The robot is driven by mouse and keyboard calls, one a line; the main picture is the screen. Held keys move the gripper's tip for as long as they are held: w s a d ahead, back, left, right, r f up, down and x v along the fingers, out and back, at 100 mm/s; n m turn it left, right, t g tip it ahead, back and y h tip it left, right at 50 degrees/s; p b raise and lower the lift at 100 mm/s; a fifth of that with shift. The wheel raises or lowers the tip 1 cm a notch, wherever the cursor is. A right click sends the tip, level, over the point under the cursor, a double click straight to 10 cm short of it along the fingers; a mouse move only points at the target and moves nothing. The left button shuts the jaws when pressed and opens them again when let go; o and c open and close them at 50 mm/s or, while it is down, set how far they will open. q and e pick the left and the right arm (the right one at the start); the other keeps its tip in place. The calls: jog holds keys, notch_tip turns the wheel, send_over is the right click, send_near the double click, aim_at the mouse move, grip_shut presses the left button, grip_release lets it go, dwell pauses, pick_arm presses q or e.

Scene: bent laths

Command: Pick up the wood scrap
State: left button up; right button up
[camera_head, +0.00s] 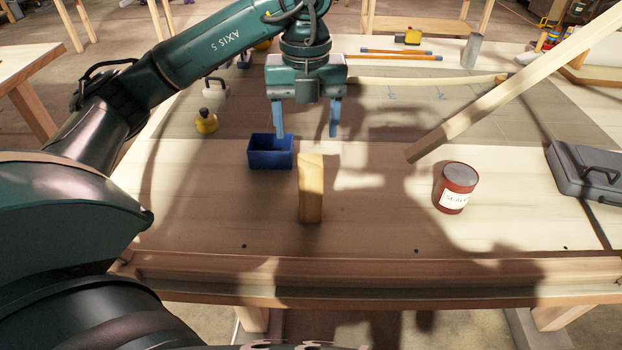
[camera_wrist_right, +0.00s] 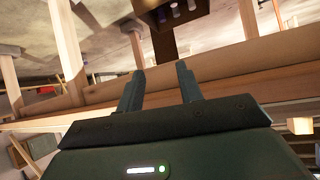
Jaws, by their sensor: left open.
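The wood scrap (camera_head: 311,190) is a short, pale yellow-brown block on the workbench, near the middle of the head view. My left gripper (camera_head: 306,130) is open and empty, with blue fingers pointing down. In the picture its fingers are just above and beyond the scrap; I cannot tell the exact height. My right gripper (camera_wrist_right: 160,70) shows in the right wrist view with its two fingers apart and nothing between them. It faces a wooden beam.
A blue open box (camera_head: 270,164) stands close left of the scrap. A red-brown can (camera_head: 455,188) and a grey case (camera_head: 590,170) are at the right. A long lath (camera_head: 500,95) slants up to the right. The bench between scrap and can is clear.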

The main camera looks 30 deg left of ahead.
aim_at(307, 160)
pick_arm(q)
notch_tip(307, 160, down, 7)
jog(key=shift+s+d+r, duration=0.1)
jog(key=shift+s, duration=0.05)
jog(key=shift+d+f+p, duration=0.15)
jog(key=shift+f+p, duration=0.1)
jog(key=shift+f, duration=1.2)
jog(key=shift+d+f+p, duration=0.15)
jog(key=shift+f+p, duration=0.1)
jog(key=shift+f, duration=1.2)
jog(key=c, duration=1.1)
jog(key=shift+c, duration=0.2)
